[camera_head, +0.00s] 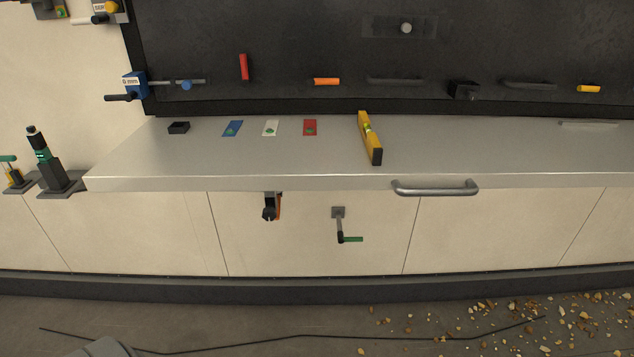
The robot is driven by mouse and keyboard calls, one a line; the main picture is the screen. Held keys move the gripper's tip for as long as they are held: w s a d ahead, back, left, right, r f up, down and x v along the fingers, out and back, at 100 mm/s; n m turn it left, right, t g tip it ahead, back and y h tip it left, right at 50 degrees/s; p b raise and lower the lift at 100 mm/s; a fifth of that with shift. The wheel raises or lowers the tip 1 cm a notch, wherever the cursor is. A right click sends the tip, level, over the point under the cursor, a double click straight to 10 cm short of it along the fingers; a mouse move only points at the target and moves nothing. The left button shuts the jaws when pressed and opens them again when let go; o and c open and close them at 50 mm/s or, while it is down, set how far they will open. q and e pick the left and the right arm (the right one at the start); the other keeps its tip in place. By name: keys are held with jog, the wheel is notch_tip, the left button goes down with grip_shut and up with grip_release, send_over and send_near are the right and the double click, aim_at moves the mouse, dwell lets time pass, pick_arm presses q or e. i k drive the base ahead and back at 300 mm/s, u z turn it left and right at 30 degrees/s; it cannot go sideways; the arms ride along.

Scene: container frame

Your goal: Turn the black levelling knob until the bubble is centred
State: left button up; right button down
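A yellow spirit level (364,126) with dark ends lies on the grey metal worktop (470,150), pointing from back to front and slightly slanted. A small greenish vial shows near its middle; the bubble is too small to make out. A black knob-like part (269,212) with an orange piece beside it hangs under the worktop's front edge, left of centre. I cannot tell for sure that it is the levelling knob. Neither of my grippers is in view.
A crank with a green handle (351,239) sticks out of the front panel. A grey bar handle (435,188) is on the worktop's front edge. Blue, white and red cards and a small black box (179,127) lie at the back left. Gravel lies on the floor at right.

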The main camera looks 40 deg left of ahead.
aim_at(268, 213)
jog(key=k, duration=0.5)
jog(key=z, duration=1.05)
jog(key=i, duration=0.9)
jog(key=u, duration=2.8)
